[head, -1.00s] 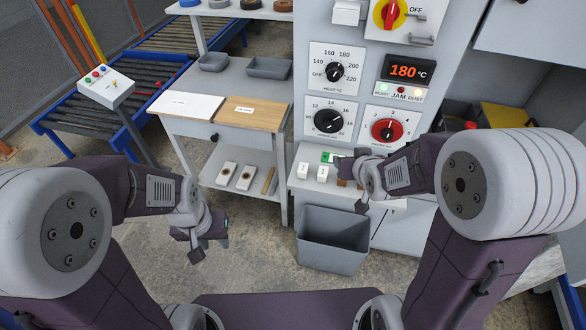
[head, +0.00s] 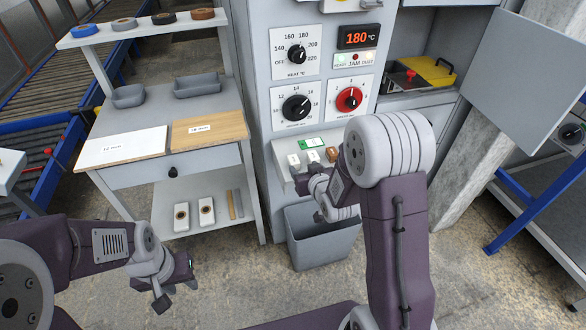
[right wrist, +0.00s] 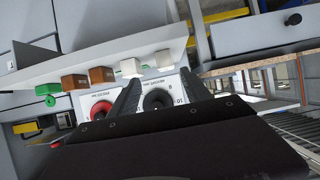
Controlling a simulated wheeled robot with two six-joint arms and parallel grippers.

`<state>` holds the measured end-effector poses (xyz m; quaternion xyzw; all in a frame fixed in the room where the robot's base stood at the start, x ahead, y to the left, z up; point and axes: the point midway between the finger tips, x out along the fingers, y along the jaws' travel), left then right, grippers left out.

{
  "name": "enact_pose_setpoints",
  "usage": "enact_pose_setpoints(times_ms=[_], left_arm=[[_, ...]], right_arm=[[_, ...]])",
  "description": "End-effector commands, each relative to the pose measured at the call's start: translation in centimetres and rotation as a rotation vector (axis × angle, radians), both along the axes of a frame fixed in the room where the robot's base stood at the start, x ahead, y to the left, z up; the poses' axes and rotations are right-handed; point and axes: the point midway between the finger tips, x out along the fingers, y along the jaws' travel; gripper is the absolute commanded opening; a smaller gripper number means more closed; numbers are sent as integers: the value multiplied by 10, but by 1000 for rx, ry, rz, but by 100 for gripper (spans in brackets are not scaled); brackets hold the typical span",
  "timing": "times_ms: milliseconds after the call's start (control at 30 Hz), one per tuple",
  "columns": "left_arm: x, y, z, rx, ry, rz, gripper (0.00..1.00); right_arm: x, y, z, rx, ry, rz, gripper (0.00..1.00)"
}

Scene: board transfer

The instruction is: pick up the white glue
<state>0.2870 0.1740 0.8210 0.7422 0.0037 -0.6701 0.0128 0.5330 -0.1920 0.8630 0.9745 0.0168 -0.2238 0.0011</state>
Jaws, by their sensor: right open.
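Two small white blocks, the likely white glue, stand on the ledge of the grey machine; in the head view one is at the left (head: 293,160) and one beside it (head: 315,156). They also show in the right wrist view, as a left white block (right wrist: 131,67) and a right white block (right wrist: 163,59). My right gripper (right wrist: 160,86) is open and empty, its fingers pointing towards the ledge, apart from the blocks. In the head view its fingertips are partly hidden by my arm. My left gripper (head: 176,292) hangs low over the floor, holding nothing visible; its jaw gap is unclear.
Brown blocks (right wrist: 101,75) and a green item (right wrist: 47,90) share the ledge. A grey bin (head: 318,245) stands below it. A table (head: 205,168) with boards and trays is at the left. A panel (head: 520,75) juts out at the right.

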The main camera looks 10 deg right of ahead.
Motion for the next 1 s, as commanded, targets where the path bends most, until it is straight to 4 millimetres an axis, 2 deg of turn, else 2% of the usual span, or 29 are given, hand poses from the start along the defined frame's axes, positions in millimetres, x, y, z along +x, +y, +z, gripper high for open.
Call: enact_pose_setpoints(times_ms=[67,300,467,733,1000], left_arm=[[0,0,0,0,0,0,36],[0,0,-2,0,0,0,36],[0,0,-2,0,0,0,36],[0,0,-5,0,0,0,36],[0,0,-4,0,0,0,36]], right_arm=[[1,0,0,0,0,0,56],[32,3,-15,0,-1,2,56],[37,3,-17,0,0,2,56],[75,11,-38,0,0,1,56],[81,11,-40,0,0,1,56]])
